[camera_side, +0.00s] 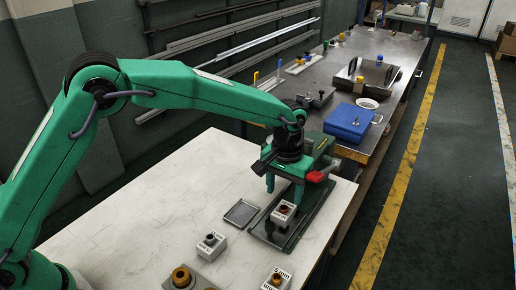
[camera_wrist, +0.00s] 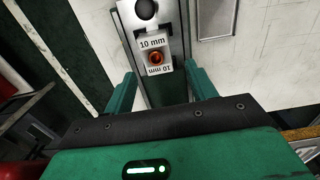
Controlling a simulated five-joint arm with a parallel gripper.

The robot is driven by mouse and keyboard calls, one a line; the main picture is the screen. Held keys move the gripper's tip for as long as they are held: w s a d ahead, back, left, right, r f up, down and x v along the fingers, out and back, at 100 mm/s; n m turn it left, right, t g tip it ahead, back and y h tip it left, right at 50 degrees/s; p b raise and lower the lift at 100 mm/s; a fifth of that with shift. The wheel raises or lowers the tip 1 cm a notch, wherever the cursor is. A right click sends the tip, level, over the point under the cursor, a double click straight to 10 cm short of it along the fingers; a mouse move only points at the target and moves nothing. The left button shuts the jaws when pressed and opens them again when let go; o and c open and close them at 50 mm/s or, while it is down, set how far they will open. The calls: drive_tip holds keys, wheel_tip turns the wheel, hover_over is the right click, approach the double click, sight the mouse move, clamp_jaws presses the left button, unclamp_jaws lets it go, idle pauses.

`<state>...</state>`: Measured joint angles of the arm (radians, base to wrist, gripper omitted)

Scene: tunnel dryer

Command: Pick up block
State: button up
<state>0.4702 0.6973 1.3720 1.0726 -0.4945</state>
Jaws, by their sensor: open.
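A small white block (camera_side: 284,212) with an amber-rimmed hole sits on a dark metal fixture (camera_side: 264,236) at the right end of the pale table. In the wrist view the block (camera_wrist: 155,45) shows "10 mm" labels and lies just beyond the gap between my fingertips. My gripper (camera_side: 284,188) points down over the block with its two green fingers spread. In the wrist view the fingers of my gripper (camera_wrist: 158,76) stand on either side, apart from the block. Nothing is held between them.
Left of the fixture lies a shallow grey tray (camera_side: 241,213). A white block with a dark top (camera_side: 211,245), a "5 mm" block (camera_side: 277,280) and an amber ring (camera_side: 181,277) stand near the front. The table's left is clear.

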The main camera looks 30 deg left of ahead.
sight(282, 205)
wheel_tip(282, 205, down, 6)
drive_tip(key=shift+f, duration=0.25)
idle(0.5)
drive_tip(key=shift+a, duration=0.1)
drive_tip(key=c, duration=1.1)
drive_tip(key=shift+r, duration=0.1)
drive_tip(key=shift+a+r, duration=0.1)
drive_tip(key=shift+r, duration=0.75)
drive_tip(key=shift+c, duration=0.6)
wheel_tip(282, 205, up, 16)
drive_tip(key=shift+d+r, duration=0.15)
drive_tip(key=shift+d, duration=0.05)
